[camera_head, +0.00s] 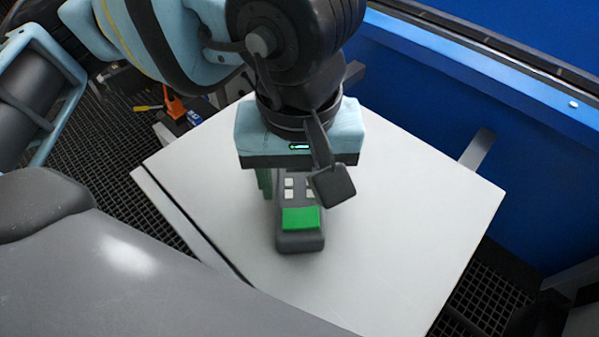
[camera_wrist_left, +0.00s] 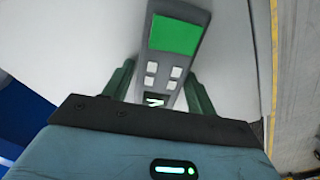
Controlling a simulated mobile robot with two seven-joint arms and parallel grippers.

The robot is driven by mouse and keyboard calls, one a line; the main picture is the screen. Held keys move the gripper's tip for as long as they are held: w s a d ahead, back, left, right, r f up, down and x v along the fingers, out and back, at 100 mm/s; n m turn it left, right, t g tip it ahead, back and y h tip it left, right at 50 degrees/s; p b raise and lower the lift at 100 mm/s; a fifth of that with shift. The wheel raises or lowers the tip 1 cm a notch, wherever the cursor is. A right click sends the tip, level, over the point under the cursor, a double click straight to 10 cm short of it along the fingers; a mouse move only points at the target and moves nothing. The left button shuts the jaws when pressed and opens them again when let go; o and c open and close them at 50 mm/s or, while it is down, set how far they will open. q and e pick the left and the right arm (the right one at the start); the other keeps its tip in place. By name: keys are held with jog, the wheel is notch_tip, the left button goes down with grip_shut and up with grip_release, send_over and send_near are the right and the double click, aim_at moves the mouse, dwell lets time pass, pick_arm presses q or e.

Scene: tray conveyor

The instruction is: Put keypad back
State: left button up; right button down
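The keypad (camera_head: 301,240) is a dark grey handheld unit with a green screen and several pale buttons. It appears to lie face up on the white table top (camera_head: 400,220). My left gripper (camera_head: 290,188) is over its button end, pointing down. In the left wrist view the keypad (camera_wrist_left: 170,62) lies between the two green fingers of the left gripper (camera_wrist_left: 160,70). A narrow gap shows beside the left finger, so the gripper looks open around it. The right finger is close to the keypad's side; contact cannot be told. My right gripper is not in view.
The white table is otherwise clear around the keypad. A blue wall or panel (camera_head: 430,110) runs behind it on the right. Dark grating (camera_head: 115,165) lies beyond the left edge, with an orange item (camera_head: 175,104) near the table's far left.

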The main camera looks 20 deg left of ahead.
aim_at(299, 181)
pick_arm(q)
jog(key=shift+o, duration=1)
jog(key=shift+r, duration=0.15)
notch_tip(299, 181, up, 12)
jog(key=shift+p, duration=0.45)
